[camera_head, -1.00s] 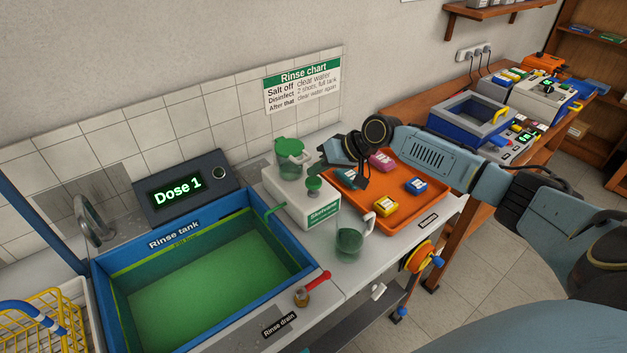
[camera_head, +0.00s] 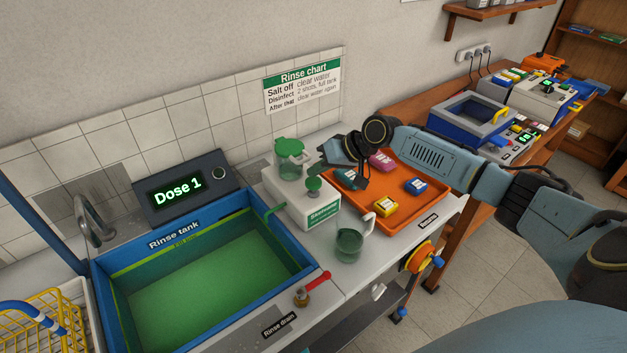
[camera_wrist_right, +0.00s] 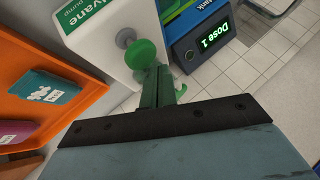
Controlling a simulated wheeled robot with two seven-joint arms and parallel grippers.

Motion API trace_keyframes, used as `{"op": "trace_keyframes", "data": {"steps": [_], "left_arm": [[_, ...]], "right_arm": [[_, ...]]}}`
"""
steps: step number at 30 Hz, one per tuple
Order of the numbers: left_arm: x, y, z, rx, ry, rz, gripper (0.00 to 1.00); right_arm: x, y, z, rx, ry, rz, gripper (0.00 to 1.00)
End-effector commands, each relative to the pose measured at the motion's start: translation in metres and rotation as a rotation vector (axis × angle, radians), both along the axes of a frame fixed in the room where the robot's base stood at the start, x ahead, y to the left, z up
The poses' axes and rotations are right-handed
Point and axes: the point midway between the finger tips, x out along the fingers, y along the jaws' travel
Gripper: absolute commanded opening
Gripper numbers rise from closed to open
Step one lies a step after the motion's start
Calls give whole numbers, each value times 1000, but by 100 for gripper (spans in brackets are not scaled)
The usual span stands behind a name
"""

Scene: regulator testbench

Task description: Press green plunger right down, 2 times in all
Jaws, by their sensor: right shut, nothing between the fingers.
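The green plunger (camera_head: 314,184) is a small round knob on top of the white pump box (camera_head: 291,200), which stands beside the rinse tank. My right gripper (camera_head: 325,164) is shut and empty, just behind and above the plunger in the head view. Its fingers (camera_wrist_right: 160,88) point towards the green parts; I cannot tell whether they touch. The display (camera_head: 178,191) reads Dose 1. My left gripper is not in view.
A jug with a green lid (camera_head: 290,150) stands behind the plunger. A clear cup (camera_head: 349,244) stands in front of the box. An orange tray (camera_head: 363,206) with coloured packs lies to the right. The rinse tank (camera_head: 301,262) holds green liquid.

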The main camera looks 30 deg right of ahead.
Motion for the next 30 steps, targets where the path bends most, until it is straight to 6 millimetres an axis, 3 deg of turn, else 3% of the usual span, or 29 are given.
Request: {"op": "trace_keyframes", "data": {"steps": [30], "left_arm": [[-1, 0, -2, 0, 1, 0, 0]], "right_arm": [[0, 0, -9, 0, 0, 0, 0]]}}
